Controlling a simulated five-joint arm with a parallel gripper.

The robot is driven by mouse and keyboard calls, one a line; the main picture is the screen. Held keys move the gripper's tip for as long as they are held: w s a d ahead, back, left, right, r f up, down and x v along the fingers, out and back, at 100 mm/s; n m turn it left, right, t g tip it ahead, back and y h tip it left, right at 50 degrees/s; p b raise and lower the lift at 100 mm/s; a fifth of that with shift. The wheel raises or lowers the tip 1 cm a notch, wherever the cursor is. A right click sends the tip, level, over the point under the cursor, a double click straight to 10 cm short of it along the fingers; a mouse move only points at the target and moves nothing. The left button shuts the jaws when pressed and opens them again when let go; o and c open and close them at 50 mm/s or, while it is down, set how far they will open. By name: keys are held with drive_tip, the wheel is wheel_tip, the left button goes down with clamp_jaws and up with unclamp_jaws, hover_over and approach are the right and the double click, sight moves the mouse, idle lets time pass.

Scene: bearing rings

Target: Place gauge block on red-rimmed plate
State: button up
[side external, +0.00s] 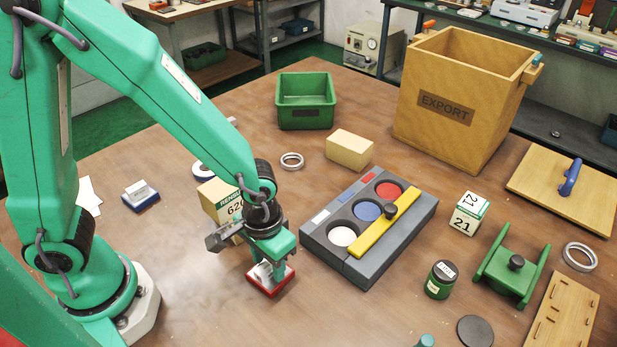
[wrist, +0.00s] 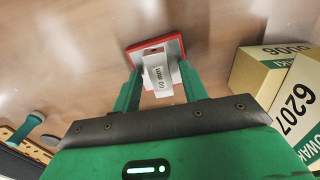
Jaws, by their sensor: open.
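The red-rimmed plate (side external: 283,287) lies on the brown table just below my gripper (side external: 267,268). The wrist view shows its red rim (wrist: 133,54) straight ahead of the fingers. The gauge block (wrist: 158,74), a small pale grey block with dark print, rests on this plate. My gripper (wrist: 160,84) is open, with one finger on each side of the block and a visible gap at both sides. In the side view the fingers partly hide the block. A blue-rimmed plate (side external: 143,203) with a small pale block on it sits farther left.
A cardboard box (side external: 216,200) stands close behind my gripper. A grey tray (side external: 375,270) with coloured discs and a yellow bar lies to the right. A green bin (side external: 306,118) and a wooden EXPORT crate (side external: 425,115) stand behind. The table in front of the plate is clear.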

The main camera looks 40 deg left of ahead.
sight(266, 262)
wheel_tip(266, 262, up, 12)
idle(0.7)
idle(0.5)
drive_tip(key=s+a+r+t, duration=0.1)
drive_tip(key=a+r+t, duration=0.1)
drive_tip(key=a+r, duration=0.3)
drive_tip(key=s+a+r+t, duration=0.2)
drive_tip(key=a+r, duration=0.3)
drive_tip(key=a, duration=0.5)
drive_tip(key=shift+s+a+t, duration=0.25)
drive_tip(key=shift+t, duration=0.55)
